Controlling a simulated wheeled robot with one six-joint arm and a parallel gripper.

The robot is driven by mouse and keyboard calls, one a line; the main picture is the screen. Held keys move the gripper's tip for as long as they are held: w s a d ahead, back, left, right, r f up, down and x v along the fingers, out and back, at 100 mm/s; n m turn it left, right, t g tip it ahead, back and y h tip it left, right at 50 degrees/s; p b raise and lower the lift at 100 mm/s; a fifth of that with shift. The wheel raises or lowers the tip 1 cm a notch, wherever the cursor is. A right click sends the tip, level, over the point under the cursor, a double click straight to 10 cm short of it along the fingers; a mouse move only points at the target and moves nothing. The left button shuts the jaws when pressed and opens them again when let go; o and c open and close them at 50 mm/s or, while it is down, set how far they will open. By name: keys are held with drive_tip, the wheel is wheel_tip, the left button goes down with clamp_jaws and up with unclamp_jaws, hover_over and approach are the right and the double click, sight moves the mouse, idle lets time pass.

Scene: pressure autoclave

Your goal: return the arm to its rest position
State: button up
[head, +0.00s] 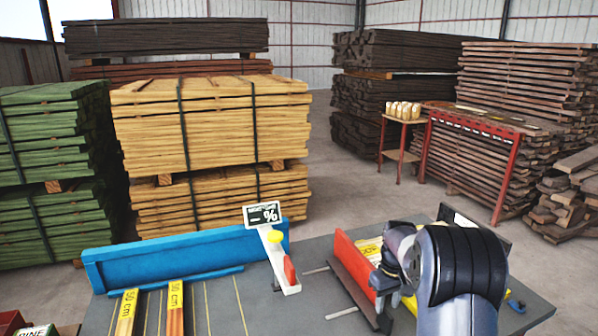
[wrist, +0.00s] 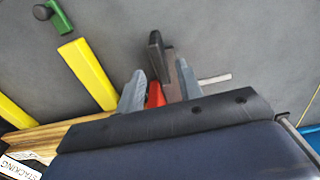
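My arm (head: 460,265) reaches over the right part of the grey workbench (head: 320,250) in the head view, bent with its dark rounded joint towards the camera. My gripper (wrist: 160,85) shows in the wrist view with two grey fingers standing apart. A red piece (wrist: 155,96) and a dark upright piece (wrist: 158,55) appear between or beyond the fingers; I see no clear grip on either.
A red fence (head: 352,262) stands close left of my arm, beside metal rods. Lumber stacks (head: 210,120) stand behind. The bench between the fences is mostly clear.

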sight(386, 311)
wheel_tip(386, 311, down, 4)
drive_tip(key=shift+f, duration=0.15)
drive_tip(key=shift+s+a, duration=0.2)
drive_tip(key=shift+a, duration=0.45)
drive_tip(key=shift+s, duration=0.1)
